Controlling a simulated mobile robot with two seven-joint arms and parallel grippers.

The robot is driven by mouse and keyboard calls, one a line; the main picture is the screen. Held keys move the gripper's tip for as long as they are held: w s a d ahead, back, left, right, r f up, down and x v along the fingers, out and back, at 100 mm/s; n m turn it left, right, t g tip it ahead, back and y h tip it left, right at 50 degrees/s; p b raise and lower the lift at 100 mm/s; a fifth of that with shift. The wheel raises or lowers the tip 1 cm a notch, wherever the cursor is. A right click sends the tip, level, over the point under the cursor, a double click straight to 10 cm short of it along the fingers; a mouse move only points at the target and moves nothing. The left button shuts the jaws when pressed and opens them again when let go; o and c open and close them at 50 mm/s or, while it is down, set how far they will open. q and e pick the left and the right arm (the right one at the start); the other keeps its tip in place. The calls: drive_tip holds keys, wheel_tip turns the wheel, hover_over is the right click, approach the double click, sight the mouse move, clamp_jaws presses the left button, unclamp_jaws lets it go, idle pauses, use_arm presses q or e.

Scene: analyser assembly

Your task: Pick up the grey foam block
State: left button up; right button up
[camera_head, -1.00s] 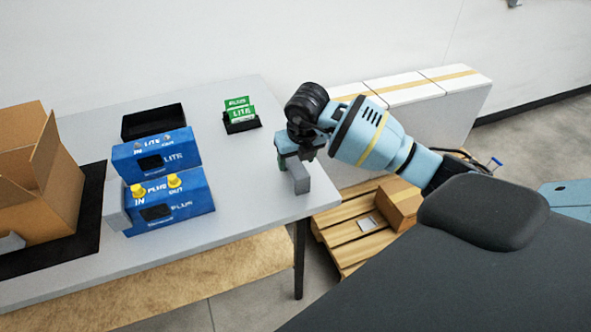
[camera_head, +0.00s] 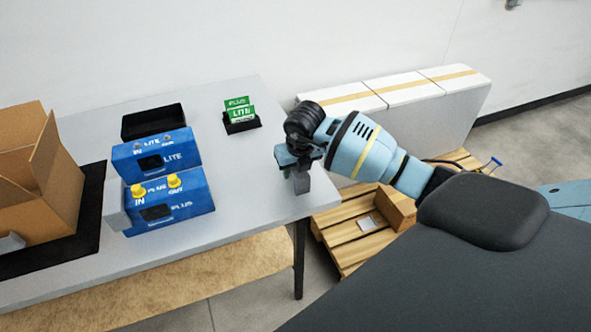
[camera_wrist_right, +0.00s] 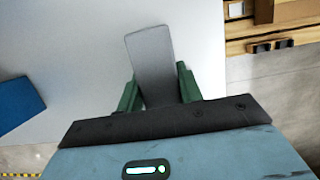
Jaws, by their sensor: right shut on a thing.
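The grey foam block (camera_head: 301,184) stands near the right end of the table, and its upper part is hidden by my right gripper (camera_head: 297,170). In the right wrist view the block (camera_wrist_right: 149,55) is a long grey piece between the two green fingers of the gripper (camera_wrist_right: 157,85). The right gripper is shut on it. I cannot tell whether the block's lower end still touches the table. My left gripper is in neither view.
Green cards stand in a black holder (camera_head: 241,124). An open cardboard box (camera_head: 60,185) is at left. A wooden pallet (camera_head: 350,235) lies beyond the table's right edge.

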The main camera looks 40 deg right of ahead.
drive_tip(key=shift+r, duration=0.45)
drive_tip(key=v, duration=0.2)
drive_tip(key=shift+a+r, duration=0.2)
drive_tip(key=shift+r, duration=0.2)
drive_tip(key=s+a+r, duration=0.1)
drive_tip(key=s+a, duration=0.9)
drive_tip(key=s, duration=0.1)
drive_tip(key=shift+a+r, duration=0.2)
drive_tip(key=shift+a, duration=0.05)
